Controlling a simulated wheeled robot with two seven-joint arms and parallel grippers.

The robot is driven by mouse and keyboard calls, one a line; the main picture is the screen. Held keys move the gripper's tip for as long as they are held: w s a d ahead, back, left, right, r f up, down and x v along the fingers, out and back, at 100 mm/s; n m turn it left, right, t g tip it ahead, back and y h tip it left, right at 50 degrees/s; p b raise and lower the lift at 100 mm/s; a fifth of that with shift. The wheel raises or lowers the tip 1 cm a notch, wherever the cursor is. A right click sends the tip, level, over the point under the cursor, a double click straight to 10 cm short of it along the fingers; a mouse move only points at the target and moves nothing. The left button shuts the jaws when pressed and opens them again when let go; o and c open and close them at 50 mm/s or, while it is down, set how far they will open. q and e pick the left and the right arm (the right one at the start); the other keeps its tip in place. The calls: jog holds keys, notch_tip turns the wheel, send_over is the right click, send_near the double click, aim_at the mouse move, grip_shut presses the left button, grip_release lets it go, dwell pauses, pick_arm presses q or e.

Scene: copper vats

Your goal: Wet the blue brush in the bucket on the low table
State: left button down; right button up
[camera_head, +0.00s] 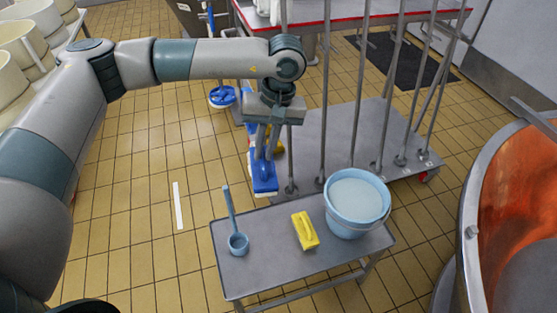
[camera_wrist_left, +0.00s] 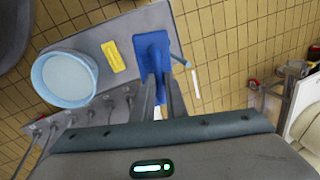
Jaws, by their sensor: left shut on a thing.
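My left gripper (camera_head: 264,146) is shut on the blue brush (camera_head: 263,182) and holds it, head low, above the back edge of the low table (camera_head: 275,262). In the left wrist view the blue brush (camera_wrist_left: 152,52) extends ahead of the fingers. The light-blue bucket (camera_head: 334,218) stands on the table's right end, to the right of the brush and apart from it. It holds pale liquid. In the left wrist view the bucket (camera_wrist_left: 91,92) is to the left of the brush. My right gripper is not in view.
A yellow block-like thing (camera_head: 305,230) and a blue ladle (camera_head: 237,242) lie on the low table. Behind it, a grey cart (camera_head: 330,138) carries several upright metal rods. A copper vat (camera_head: 520,190) stands at right. The tiled floor at left is mostly clear.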

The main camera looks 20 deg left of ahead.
pick_arm(q)
jog(key=r+m, duration=0.1)
jog(key=s+a+r+m, duration=0.1)
jog(key=m, duration=0.1)
jog(key=a+r+m, duration=0.1)
jog(key=shift+s+a+r+m+t, duration=0.1)
jog(key=shift+s+r+m+t, duration=0.1)
jog(key=shift+m+t, duration=0.2)
